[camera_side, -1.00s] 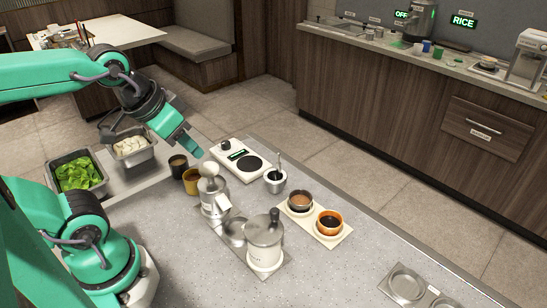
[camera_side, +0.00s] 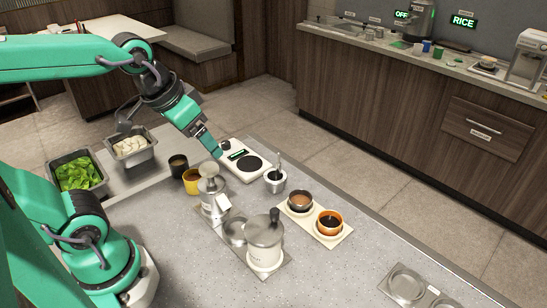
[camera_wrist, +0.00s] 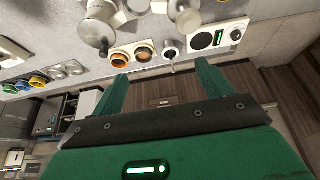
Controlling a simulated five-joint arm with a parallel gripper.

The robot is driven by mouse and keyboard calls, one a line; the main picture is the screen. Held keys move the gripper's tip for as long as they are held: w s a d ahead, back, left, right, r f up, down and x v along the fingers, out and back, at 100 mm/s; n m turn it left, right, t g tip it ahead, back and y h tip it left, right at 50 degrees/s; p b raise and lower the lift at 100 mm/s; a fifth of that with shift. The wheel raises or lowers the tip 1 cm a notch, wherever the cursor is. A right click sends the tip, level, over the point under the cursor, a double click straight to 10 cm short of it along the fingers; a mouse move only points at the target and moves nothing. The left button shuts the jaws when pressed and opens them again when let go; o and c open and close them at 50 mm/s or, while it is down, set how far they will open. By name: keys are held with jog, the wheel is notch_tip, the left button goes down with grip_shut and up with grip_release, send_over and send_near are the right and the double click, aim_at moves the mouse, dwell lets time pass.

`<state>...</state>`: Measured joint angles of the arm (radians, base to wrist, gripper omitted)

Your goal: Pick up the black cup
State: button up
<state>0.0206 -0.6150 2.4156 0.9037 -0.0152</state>
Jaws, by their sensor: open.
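The black cup (camera_side: 178,165) stands upright on the grey counter, just left of and behind a yellow cup (camera_side: 192,180). I cannot make out the black cup in the wrist view.
Two metal dispensers (camera_side: 264,240) stand in front of the cups. Lettuce (camera_side: 76,173) fills a bin at left.

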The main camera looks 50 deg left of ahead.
jog(key=w+d+f+g, duration=0.1)
jog(key=w+d+g, duration=0.1)
jog(key=w, duration=0.5)
jog(key=g, duration=0.3)
send_near(301, 194)
jog(key=shift+s+d+r+m, duration=0.2)
jog(key=shift+s+d+m, duration=0.1)
jog(key=shift+s+d, duration=0.6)
jog(key=shift+a+f, duration=0.1)
jog(key=shift+f, duration=1.2)
jog(key=shift+f, duration=0.1)
jog(key=shift+s+f, duration=0.1)
jog(key=shift+f, duration=2.4)
